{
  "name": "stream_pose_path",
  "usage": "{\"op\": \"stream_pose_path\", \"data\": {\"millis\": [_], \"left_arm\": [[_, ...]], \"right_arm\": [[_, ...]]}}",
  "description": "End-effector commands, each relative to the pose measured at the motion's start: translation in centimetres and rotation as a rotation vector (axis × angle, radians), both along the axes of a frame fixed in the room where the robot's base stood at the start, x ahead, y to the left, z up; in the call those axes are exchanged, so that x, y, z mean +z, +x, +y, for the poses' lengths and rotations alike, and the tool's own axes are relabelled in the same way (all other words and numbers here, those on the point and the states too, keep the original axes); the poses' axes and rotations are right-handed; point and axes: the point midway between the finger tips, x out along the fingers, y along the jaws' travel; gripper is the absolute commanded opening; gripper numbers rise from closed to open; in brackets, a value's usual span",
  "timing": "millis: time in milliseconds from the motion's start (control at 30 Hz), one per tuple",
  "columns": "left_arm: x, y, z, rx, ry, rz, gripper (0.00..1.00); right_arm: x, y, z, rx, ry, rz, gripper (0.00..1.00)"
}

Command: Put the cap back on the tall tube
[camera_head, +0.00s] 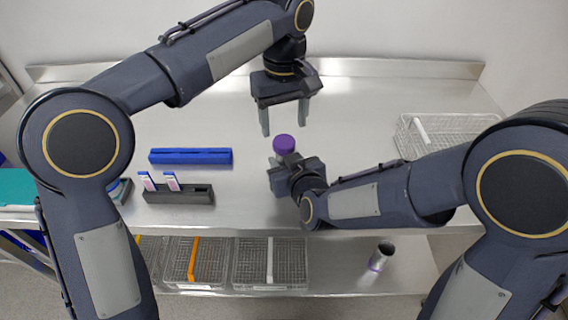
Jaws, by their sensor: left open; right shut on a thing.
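The tall tube (285,156) stands upright in my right gripper (287,163), and only a short pale part shows above the jaws. The purple cap (284,144) sits at the top of the tube; I cannot tell if it is screwed down. The rest of the tube is hidden by the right gripper. My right gripper is shut on the tube, low over the steel table. My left gripper (285,126) points down, open and empty, with its fingertips just above and to either side of the cap.
A blue rack (190,156) and a dark rack (178,196) with two small labelled tubes stand at left. A wire basket (404,138) is at right. More baskets (270,262) and a cup (381,257) are on the lower shelf. The table behind is clear.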

Motion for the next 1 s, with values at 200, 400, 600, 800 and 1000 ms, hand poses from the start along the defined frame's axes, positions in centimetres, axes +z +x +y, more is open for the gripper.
{"op": "stream_pose_path", "data": {"millis": [200, 400, 600, 800, 1000], "left_arm": [[-3.4, 0.0, 0.0, 0.001, 0.001, 0.002, 0.6], [-4.9, 0.0, 0.0, 0.002, 0.001, 0.001, 0.6], [-5.1, 0.0, 0.0, 0.002, -0.001, 0.0, 0.6], [-5.0, 0.0, 0.0, 0.002, -0.001, 0.0, 0.49], [-5.0, 0.0, 0.0, 0.002, 0.0, 0.0, 0.22]], "right_arm": [[0.0, 0.0, 0.0, 0.0, 0.0, -0.001, 0.0], [0.0, 0.0, 0.0, 0.0, 0.0, -0.001, 0.0], [0.0, 0.0, 0.0, 0.0, 0.0, -0.001, 0.0], [0.0, 0.0, 0.0, 0.0, 0.0, -0.001, 0.0], [0.0, 0.0, 0.0, 0.0, 0.0, -0.001, 0.0]]}}
